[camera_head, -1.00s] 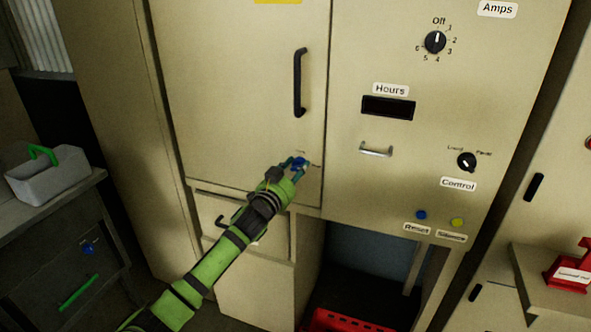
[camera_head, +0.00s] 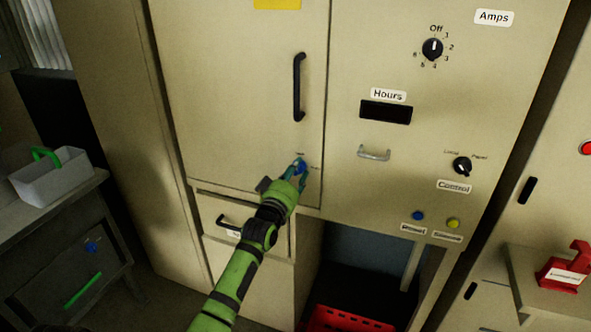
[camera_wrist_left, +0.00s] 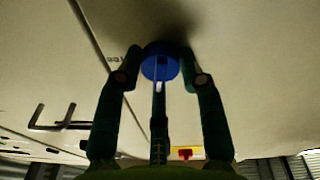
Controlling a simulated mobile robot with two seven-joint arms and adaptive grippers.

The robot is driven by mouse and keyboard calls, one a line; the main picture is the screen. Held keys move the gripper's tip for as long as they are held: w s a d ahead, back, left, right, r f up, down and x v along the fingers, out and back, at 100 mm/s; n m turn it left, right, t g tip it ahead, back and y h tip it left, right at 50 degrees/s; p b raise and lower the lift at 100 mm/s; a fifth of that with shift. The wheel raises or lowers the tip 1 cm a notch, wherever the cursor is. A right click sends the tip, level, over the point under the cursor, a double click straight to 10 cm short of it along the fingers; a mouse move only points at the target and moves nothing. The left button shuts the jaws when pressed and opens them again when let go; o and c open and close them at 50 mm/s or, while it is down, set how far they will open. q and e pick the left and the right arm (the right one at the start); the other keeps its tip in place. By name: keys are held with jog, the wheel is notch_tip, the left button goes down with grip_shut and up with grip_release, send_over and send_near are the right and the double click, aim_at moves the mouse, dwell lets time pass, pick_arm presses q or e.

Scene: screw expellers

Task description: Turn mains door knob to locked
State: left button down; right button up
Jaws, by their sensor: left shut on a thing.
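The mains door knob (camera_head: 301,166) is small and blue, low on the right side of the large beige door (camera_head: 235,100). My left gripper (camera_head: 296,170) is at the knob, shut on it. Small printed labels sit by the knob, too small to read. My right gripper is not in view.
A black door handle (camera_head: 299,87) is above the knob. To the right are the Amps dial (camera_head: 432,49), a metal handle (camera_head: 374,153) and the Control knob (camera_head: 462,166). Below is an open bay with a red crate (camera_head: 345,320). A grey toolbox (camera_head: 52,180) stands at left.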

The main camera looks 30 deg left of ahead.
pick_arm(q)
jog(key=shift+r+n+y, duration=0.2)
jog(key=shift+n+y, duration=0.2)
jog(key=shift+n, duration=0.8)
jog(key=shift+p, duration=0.3)
jog(key=c, duration=0.9)
grip_release()
jog(key=shift+o, duration=0.5)
jog(key=shift+a+f, duration=0.1)
jog(key=shift+f, duration=0.05)
jog(key=shift+s+f, duration=0.1)
jog(key=v, duration=1.1)
jog(key=shift+s, duration=0.4)
